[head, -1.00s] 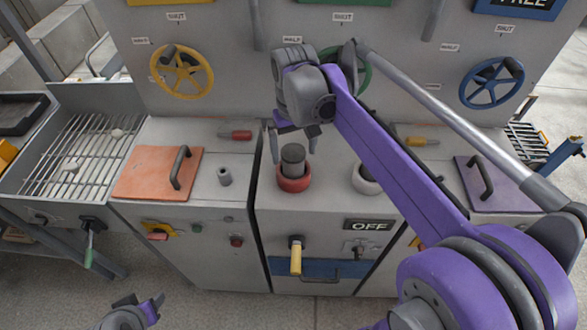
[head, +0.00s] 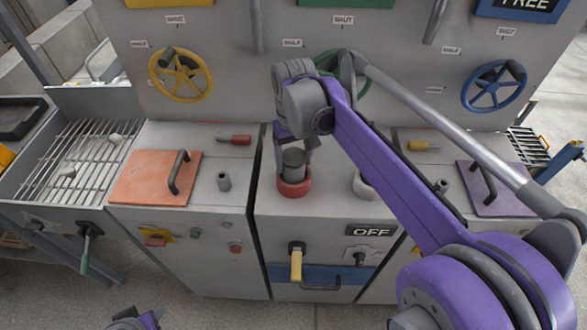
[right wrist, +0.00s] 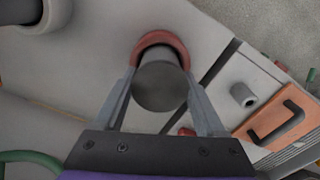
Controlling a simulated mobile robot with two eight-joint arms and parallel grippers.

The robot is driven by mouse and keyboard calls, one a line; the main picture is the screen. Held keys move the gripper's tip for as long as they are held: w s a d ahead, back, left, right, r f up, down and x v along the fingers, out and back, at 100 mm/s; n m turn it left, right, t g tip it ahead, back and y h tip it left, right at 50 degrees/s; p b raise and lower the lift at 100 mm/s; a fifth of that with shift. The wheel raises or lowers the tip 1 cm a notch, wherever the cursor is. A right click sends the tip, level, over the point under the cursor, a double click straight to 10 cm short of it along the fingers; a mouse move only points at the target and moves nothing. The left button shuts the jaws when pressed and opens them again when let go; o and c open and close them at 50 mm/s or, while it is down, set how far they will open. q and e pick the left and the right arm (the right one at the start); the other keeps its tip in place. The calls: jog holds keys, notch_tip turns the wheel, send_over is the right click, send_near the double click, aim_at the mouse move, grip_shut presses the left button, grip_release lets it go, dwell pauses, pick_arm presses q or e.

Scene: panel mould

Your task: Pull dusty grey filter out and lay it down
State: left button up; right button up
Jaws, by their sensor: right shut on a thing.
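The dusty grey filter (head: 292,160) is a dark grey cylinder standing upright in a red ring socket (head: 294,186) on the middle cabinet top. In the right wrist view the filter (right wrist: 160,84) sits between the two fingers, with the red ring (right wrist: 163,41) around its lower end. My right gripper (head: 294,150) reaches down over the filter and is shut on it; it also shows in the right wrist view (right wrist: 163,92). The filter's lower end is hidden in the ring. My left gripper (head: 150,314) is low at the bottom edge, partly cut off, its fingers unclear.
A white ring socket (head: 365,186) stands right of the red one. An orange lid (head: 150,178) with a handle and a grey stub (head: 224,181) lie to the left. A slatted rack (head: 70,165) is at far left. A purple lid (head: 500,188) is at right.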

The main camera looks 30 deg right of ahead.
grip_shut()
jog(key=shift+r+p, duration=1.1)
jog(key=shift+r, duration=1)
pick_arm(q)
notch_tip(320, 180, up, 6)
jog(key=w+p, duration=0.1)
jog(key=w, duration=0.2)
jog(key=shift+f+t, duration=0.25)
jog(key=shift+t, duration=0.05)
pick_arm(e)
jog(key=shift+r, duration=1.65)
pick_arm(q)
jog(key=shift+s, duration=0.15)
pick_arm(e)
jog(key=shift+r+p, duration=0.6)
jog(key=shift+r, duration=0.6)
jog(key=shift+w+r, duration=0.1)
jog(key=shift+r, duration=0.4)
pick_arm(q)
jog(key=shift+w+r, duration=0.3)
jog(key=shift+r, duration=0.15)
pick_arm(e)
jog(key=shift+s+r, duration=0.2)
jog(key=shift+r, duration=0.1)
